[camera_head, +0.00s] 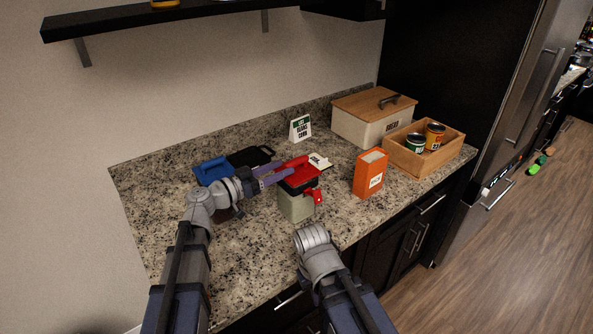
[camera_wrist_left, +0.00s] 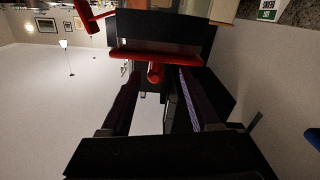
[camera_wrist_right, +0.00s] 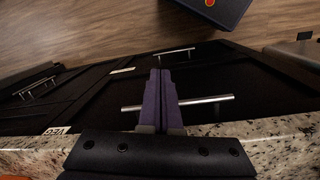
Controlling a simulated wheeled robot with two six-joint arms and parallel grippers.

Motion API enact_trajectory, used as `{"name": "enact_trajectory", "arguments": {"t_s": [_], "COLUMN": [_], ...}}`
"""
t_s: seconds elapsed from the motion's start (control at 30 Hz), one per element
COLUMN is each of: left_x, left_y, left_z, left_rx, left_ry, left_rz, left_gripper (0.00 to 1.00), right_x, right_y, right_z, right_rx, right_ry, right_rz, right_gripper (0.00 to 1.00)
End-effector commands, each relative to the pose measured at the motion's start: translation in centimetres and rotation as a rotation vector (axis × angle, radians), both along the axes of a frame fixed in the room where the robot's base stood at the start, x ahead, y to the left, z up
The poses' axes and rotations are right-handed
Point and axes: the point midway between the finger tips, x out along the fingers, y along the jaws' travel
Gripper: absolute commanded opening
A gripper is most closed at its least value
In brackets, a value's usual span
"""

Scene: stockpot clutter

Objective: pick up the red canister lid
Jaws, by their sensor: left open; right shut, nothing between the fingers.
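The red lid (camera_head: 302,184) sits on top of a grey-green canister (camera_head: 296,207) near the middle of the counter. A red clasp hangs at the canister's right side. My left gripper (camera_head: 281,174) is open at the lid's upper left, its purple fingers level with the lid's top. In the left wrist view the red lid (camera_wrist_left: 170,59) lies just past the fingertips, with a small red knob in line with the gap between the fingers; I cannot tell whether they touch. My right gripper (camera_wrist_right: 160,75) is shut and empty, in front of the dark cabinets at the counter's front edge.
An orange box (camera_head: 369,174) stands right of the canister. A wooden crate (camera_head: 424,161) with cans and a bread box (camera_head: 371,118) are farther right. A blue object (camera_head: 212,170) and a black board (camera_head: 250,157) lie behind my left gripper. The front-left counter is clear.

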Motion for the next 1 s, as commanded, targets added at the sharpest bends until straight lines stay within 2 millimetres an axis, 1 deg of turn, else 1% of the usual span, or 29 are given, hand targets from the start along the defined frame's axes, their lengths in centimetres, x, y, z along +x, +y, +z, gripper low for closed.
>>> {"name": "enact_trajectory", "arguments": {"t_s": [0.07,0.23,0.33,0.53,0.6,0.67,0.9,1.0], "left_x": [0.6,0.7,1.0,2.2,2.9,3.2,3.2,3.2], "left_y": [-0.8,-1.1,-1.6,-4.2,-4.9,-5.4,-5.5,-5.5], "left_z": [0.0,0.1,0.2,0.6,0.5,0.4,0.4,0.4], "left_rx": [0.000,0.000,0.000,0.000,0.000,0.000,0.000,0.000], "left_ry": [0.000,0.000,0.000,0.000,0.000,0.000,0.000,0.000], "left_rz": [-0.003,-0.001,-0.002,-0.005,-0.002,-0.003,-0.001,-0.001], "left_gripper": [0.62,0.62,0.62,0.62,0.62,0.62,0.62,0.51], "right_x": [0.0,0.0,0.0,0.0,0.0,0.0,0.0,0.0], "right_y": [0.0,0.0,0.0,0.0,0.0,0.0,0.0,0.0], "right_z": [0.0,0.1,0.2,0.6,0.5,0.5,0.5,0.5], "right_rx": [0.000,0.000,0.000,0.000,0.000,0.000,0.000,0.000], "right_ry": [0.000,0.000,0.000,0.000,0.000,0.000,0.000,0.000], "right_rz": [0.000,0.000,0.000,0.000,0.000,0.000,0.000,0.000], "right_gripper": [0.00,0.00,0.00,0.00,0.00,0.00,0.00,0.00]}}
